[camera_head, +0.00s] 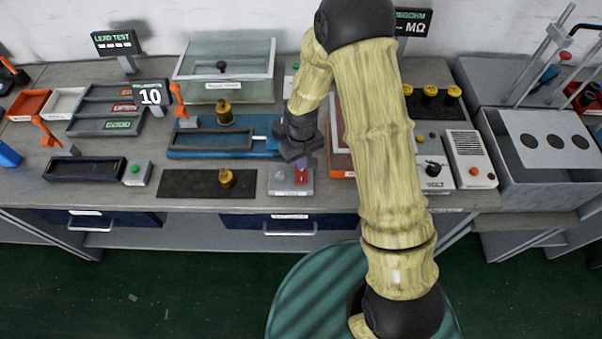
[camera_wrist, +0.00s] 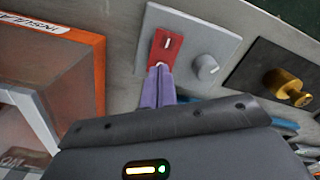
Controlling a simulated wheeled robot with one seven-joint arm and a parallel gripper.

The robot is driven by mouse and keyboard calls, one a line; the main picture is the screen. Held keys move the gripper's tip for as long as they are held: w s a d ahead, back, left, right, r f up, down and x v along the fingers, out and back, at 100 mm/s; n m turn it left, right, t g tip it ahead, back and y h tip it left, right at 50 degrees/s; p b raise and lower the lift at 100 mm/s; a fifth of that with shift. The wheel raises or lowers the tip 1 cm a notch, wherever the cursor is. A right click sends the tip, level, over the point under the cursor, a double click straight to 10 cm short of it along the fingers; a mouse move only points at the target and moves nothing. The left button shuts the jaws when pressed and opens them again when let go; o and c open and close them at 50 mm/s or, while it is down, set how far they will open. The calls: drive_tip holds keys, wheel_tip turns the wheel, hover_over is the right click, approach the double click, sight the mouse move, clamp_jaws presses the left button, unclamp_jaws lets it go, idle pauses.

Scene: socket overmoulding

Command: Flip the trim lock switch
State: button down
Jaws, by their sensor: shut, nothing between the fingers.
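The switch panel is a small light grey plate (camera_wrist: 206,72) in the wrist view, with a red switch (camera_wrist: 167,44) and a grey round knob (camera_wrist: 206,68) beside it. In the head view the plate (camera_head: 291,187) lies near the front edge of the bench, below my gripper. My gripper (camera_wrist: 160,72) is shut and empty, its purple fingertips at the lower edge of the red switch; whether they touch it I cannot tell. In the head view my gripper (camera_head: 300,172) covers part of the red switch, so its lever position is hard to see.
A dark mat (camera_head: 190,184) with a brass part (camera_head: 226,179) lies left of the plate. A blue fixture (camera_head: 180,145) stands behind. An orange-framed box (camera_wrist: 60,75) is close to my gripper in the wrist view. A VOLT meter (camera_head: 434,172) stands to the right.

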drive_tip(key=shift+f+b, duration=0.35)
drive_tip(key=shift+f, duration=0.2)
idle(0.4)
drive_tip(key=shift+r+p, duration=2.7)
drive_tip(key=shift+r, duration=0.85)
drive_tip(key=s+d+r+m+t, duration=0.1)
drive_tip(key=s+d+r+m, duration=0.1)
drive_tip(key=s+d+r, duration=0.4)
drive_tip(key=s+d+r+m+t, duration=0.1)
drive_tip(key=s+d+r+m, duration=0.2)
drive_tip(key=s+d+r, duration=0.3)
wheel_tip(320, 180, up, 5)
drive_tip(key=shift+s+d+r+m+t, duration=0.15)
drive_tip(key=shift+s+d+m+t, duration=0.15)
drive_tip(key=shift+d, duration=0.45)
